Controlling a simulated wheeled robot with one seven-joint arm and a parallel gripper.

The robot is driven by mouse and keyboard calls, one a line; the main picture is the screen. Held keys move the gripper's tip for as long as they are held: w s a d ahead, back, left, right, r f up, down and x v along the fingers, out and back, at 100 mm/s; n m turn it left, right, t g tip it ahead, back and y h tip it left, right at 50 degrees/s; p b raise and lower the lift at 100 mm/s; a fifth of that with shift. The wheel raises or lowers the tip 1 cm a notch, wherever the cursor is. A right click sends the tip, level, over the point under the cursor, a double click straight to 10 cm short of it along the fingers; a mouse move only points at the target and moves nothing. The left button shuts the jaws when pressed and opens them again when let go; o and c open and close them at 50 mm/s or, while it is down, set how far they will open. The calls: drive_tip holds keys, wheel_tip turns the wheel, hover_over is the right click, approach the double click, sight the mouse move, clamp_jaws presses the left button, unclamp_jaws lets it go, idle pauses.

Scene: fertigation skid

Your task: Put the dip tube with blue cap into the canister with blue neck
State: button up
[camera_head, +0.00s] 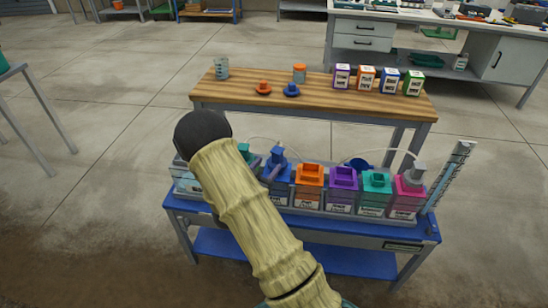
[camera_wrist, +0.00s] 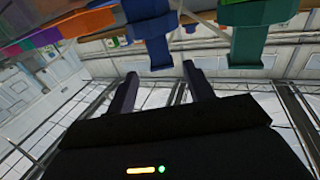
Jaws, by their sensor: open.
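The canister with blue neck (camera_head: 279,189) stands in the row on the blue bench, left of the orange-necked one. The blue cap of the dip tube (camera_head: 278,155) is upright at the top of this canister; its tube is hidden, and I cannot tell how deep it sits. In the wrist view the blue cap (camera_wrist: 158,45) appears upside down, beyond and roughly between my fingertips. My gripper (camera_wrist: 160,72) is open, its two dark fingers apart with nothing clamped. In the head view, my arm hides most of the gripper, left of the blue canister.
Orange (camera_head: 309,175), purple (camera_head: 343,178), teal (camera_head: 376,184) and magenta (camera_head: 408,189) canisters stand close on the right. A teal fitting (camera_wrist: 247,35) is near my right finger in the wrist view. Thin hoses arc behind. A wooden table (camera_head: 225,92) stands behind with caps and boxes.

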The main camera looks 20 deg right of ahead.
drive_tip(key=v, duration=0.8)
drive_tip(key=shift+a, duration=0.15)
idle(0.6)
